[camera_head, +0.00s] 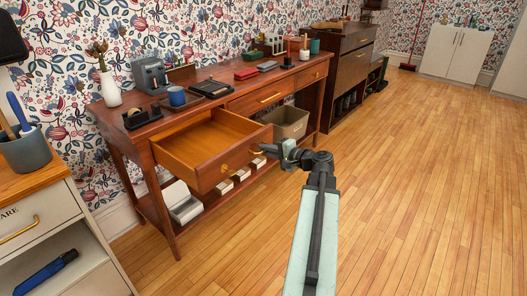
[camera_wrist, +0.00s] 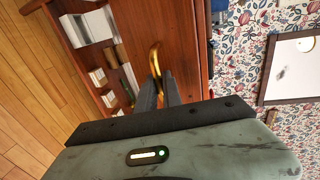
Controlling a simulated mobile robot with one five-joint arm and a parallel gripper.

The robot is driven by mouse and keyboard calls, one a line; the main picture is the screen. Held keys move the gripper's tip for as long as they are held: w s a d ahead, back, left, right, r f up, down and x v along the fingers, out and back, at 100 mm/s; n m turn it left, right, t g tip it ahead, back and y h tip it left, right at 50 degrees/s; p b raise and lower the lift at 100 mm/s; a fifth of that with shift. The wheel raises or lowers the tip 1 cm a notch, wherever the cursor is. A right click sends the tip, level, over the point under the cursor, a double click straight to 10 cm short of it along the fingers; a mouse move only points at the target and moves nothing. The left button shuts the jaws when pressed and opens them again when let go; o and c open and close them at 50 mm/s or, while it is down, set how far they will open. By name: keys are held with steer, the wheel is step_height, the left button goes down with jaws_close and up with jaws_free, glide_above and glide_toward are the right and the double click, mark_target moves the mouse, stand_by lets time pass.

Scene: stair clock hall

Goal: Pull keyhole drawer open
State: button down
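The wooden drawer (camera_head: 205,150) stands pulled out from the left part of the long console table, and its visible inside looks empty. My gripper (camera_head: 264,152) is at the right end of the drawer front, at this handle. In the wrist view the drawer front (camera_wrist: 185,50) is close, and the brass handle (camera_wrist: 155,58) runs down between my two dark fingertips, which look closed around it. The handle's lower end is hidden by the fingers.
The console table (camera_head: 225,82) holds a mug, a tape dispenser, a coffee machine and other items. A bin (camera_head: 286,122) and white boxes (camera_head: 184,203) sit on its lower shelf. A white cabinet (camera_head: 40,225) stands at near left. The wood floor (camera_head: 420,180) to the right is clear.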

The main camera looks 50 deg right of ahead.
steer(key=c, duration=1.5)
jaws_free()
steer(key=shift+w+a, duration=0.1)
steer(key=shift+a, duration=0.1)
steer(key=p+v, duration=0.1)
steer(key=v, duration=0.6)
steer(key=shift+s+d+r+p, duration=0.1)
steer(key=shift+s+p, duration=0.2)
steer(key=shift+s, duration=0.1)
